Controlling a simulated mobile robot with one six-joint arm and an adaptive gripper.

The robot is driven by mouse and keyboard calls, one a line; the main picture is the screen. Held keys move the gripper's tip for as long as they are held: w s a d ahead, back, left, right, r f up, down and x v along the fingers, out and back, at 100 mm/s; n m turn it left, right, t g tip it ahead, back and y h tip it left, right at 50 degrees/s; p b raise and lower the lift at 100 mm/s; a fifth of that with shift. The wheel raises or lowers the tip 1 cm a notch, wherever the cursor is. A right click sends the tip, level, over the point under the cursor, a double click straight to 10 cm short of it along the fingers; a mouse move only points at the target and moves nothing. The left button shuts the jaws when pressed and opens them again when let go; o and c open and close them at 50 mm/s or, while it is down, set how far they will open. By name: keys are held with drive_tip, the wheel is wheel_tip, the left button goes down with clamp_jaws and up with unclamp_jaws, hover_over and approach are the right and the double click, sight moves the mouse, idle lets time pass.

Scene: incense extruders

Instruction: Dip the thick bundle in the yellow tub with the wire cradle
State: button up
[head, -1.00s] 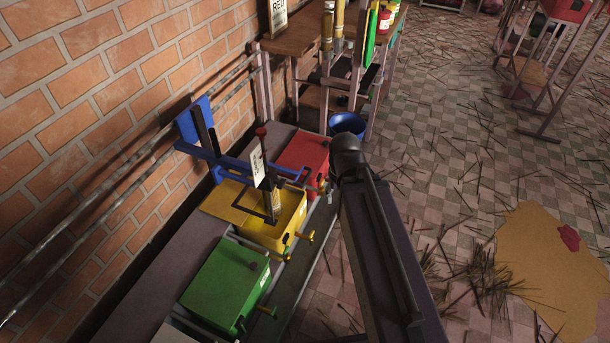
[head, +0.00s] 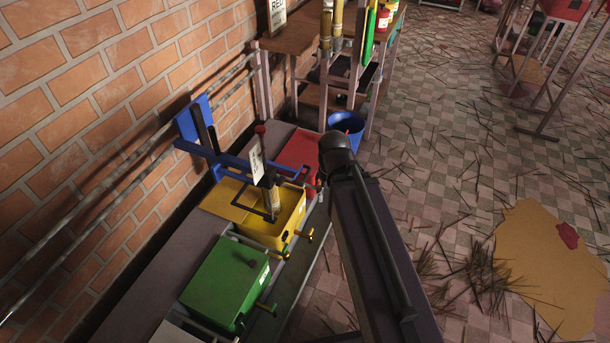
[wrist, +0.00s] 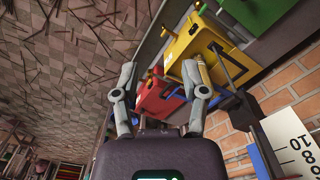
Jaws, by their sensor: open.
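A green tub (head: 226,282) and a red tub (head: 298,152) flank the yellow one. A blue bucket (head: 347,123) stands beyond. The brick wall bounds the left; sticks litter the floor.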

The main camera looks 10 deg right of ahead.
drive_tip(key=m+t+y+b, duration=0.15)
drive_tip(key=m+b, duration=0.55)
drive_tip(key=b, duration=0.9)
hover_over(306, 175)
drive_tip(key=s+d, duration=0.2)
wheel_tip(306, 175, down, 16)
drive_tip(key=shift+w+d, duration=0.15)
drive_tip(key=shift+w, duration=0.05)
drive_tip(key=shift+f+b, duration=0.15)
drive_tip(key=shift+b, duration=0.15)
drive_tip(key=f+b, duration=0.4)
drive_tip(key=w+a+f+b, duration=0.1)
drive_tip(key=f+b, duration=0.4)
drive_tip(key=a+f+b, duration=0.1)
drive_tip(key=f+b, duration=0.3)
drive_tip(key=shift+w+a+f, duration=0.1)
drive_tip(key=shift+w+f, duration=0.05)
drive_tip(key=shift+w, duration=0.05)
drive_tip(key=shift+c, duration=0.2)
